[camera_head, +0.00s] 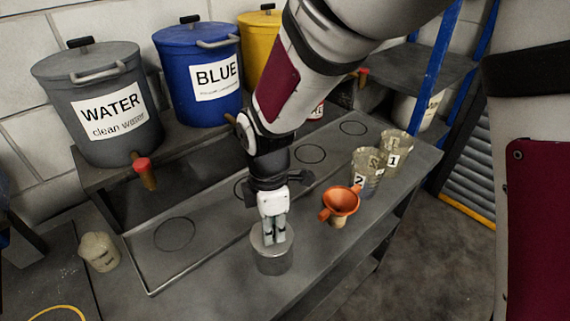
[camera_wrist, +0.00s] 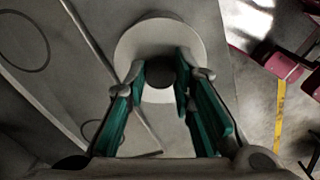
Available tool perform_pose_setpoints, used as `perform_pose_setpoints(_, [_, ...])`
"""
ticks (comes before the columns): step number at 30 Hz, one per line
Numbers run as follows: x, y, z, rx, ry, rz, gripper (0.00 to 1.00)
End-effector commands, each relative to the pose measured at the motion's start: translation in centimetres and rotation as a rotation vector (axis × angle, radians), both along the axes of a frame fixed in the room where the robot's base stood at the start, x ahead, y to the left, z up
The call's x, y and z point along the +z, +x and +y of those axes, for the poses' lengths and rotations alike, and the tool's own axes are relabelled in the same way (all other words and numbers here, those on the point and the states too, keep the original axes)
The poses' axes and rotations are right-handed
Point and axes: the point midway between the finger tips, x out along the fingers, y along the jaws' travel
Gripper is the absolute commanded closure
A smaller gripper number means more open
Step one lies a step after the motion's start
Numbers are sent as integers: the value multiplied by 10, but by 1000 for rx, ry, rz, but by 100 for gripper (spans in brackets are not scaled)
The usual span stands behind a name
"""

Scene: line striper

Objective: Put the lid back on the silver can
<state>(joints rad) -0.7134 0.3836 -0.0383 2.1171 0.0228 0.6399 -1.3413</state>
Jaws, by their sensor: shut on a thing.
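The silver can (camera_head: 274,265) stands upright on the grey bench in the head view. The round lid (camera_head: 259,239) is at the top of the can, directly under my gripper (camera_head: 273,240). In the wrist view the lid (camera_wrist: 150,33) is a pale disc with a dark knob (camera_wrist: 182,72) in its middle. My gripper's green fingers (camera_wrist: 162,85) stand on either side of this knob and are shut on it. I cannot tell whether the lid is seated on the rim or just above it. The lid hides the can's opening.
An orange funnel (camera_head: 341,201) stands close to the can's right, with numbered tins (camera_head: 367,170) beyond it. A pale cup (camera_head: 99,251) is at the left. WATER (camera_head: 100,105) and BLUE (camera_head: 200,75) buckets stand on a shelf behind. The tray (camera_head: 205,225) has bare room.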

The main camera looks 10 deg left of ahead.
Motion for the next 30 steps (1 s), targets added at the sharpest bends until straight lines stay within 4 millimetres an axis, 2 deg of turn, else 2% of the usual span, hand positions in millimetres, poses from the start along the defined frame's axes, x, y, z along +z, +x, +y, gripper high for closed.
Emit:
perform_pose_setpoints(27, [-1, 0, 0, 1, 0, -1, 100])
perform_pose_setpoints(28, [-1, 0, 0, 1, 0, -1, 70])
perform_pose_setpoints(30, [-1, 0, 0, 1, 0, -1, 54])
